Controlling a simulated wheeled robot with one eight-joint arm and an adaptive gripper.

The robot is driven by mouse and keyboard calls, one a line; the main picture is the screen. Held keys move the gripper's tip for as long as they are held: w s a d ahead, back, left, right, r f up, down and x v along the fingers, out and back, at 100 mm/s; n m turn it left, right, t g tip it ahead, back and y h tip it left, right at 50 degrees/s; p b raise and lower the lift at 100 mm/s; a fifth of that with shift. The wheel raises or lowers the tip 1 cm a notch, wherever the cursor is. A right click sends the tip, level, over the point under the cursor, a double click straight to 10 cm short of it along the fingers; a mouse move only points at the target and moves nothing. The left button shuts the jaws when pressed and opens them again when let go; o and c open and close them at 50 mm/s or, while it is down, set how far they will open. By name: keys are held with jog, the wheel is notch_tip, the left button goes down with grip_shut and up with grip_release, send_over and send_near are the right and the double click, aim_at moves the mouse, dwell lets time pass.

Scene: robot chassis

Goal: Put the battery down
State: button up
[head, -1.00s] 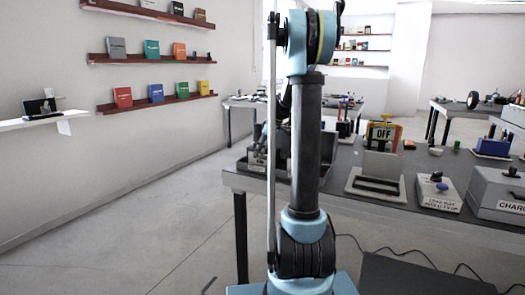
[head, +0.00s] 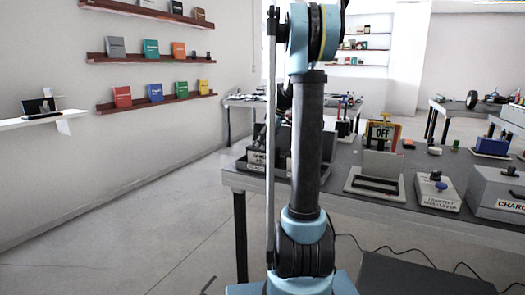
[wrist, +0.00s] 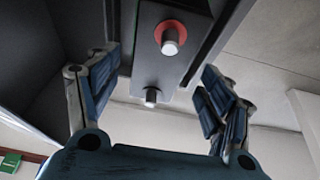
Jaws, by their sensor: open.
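In the wrist view, the battery (wrist: 163,72) is a dark grey block with a red-ringed terminal and a second plain terminal. It shows between and beyond the fingers of my gripper (wrist: 156,75). The fingers are spread, with visible gaps between them and the battery's terminal face. The battery seems to sit in a darker frame or recess, partly cut off by the top edge. In the head view, my arm hides the gripper, and I cannot make out the battery for sure.
In the head view, a grey labelled tray (head: 254,163) stands at the workbench's left end, partly behind my arm.

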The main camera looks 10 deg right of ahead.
jog(key=v, duration=0.7)
jog(key=shift+s+d+r, duration=0.1)
jog(key=shift+d+r, duration=0.05)
jog(key=shift+r, duration=0.15)
jog(key=s+a+f+m+h, duration=0.1)
jog(key=s+a+f+m, duration=0.15)
jog(key=s, duration=1.05)
jog(key=s+f+m+h, duration=0.1)
jog(key=s+f+m, duration=0.1)
jog(key=s+f, duration=0.4)
jog(key=s+a+f+m, duration=0.1)
jog(key=s+f+m, duration=0.2)
jog(key=s+f, duration=0.4)
jog(key=s+f+m+h, duration=0.1)
jog(key=s+f+m, duration=0.2)
jog(key=s, duration=1.2)
notch_tip(320, 180, down, 4)
jog(key=shift+s+a+r+h, duration=0.15)
jog(key=shift+s+a+h, duration=0.05)
jog(key=shift+s+h, duration=0.1)
